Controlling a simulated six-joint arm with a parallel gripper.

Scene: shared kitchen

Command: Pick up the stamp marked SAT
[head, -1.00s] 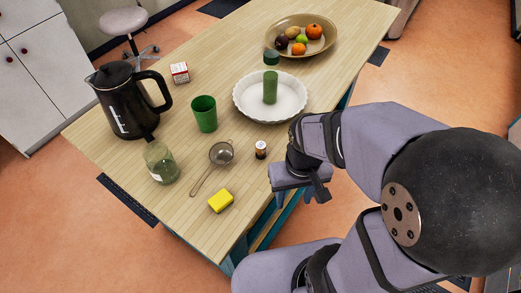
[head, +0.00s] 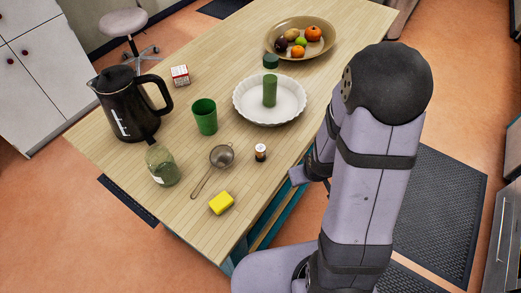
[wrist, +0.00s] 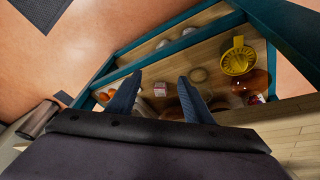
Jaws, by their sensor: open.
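No marking SAT can be read in either view. A small dark cylinder with a pale band (head: 260,152) stands upright near the table's right edge in the head view; it may be a stamp, but I cannot tell. My gripper (wrist: 160,100) is open in the wrist view, its two fingers apart over the lower shelf. A small pale, reddish-marked block (wrist: 160,89) shows between the fingers, at a distance, and is not held. In the head view my gripper is mostly hidden behind my arm, just off the table's right edge.
On the wooden table (head: 232,235) are a black kettle (head: 128,105), glass jar (head: 161,166), green cup (head: 204,117), strainer (head: 221,156), yellow sponge (head: 221,203), white dish (head: 245,105), fruit bowl (head: 275,50) and a red-white box (head: 180,75). The shelf holds a yellow juicer (wrist: 238,60).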

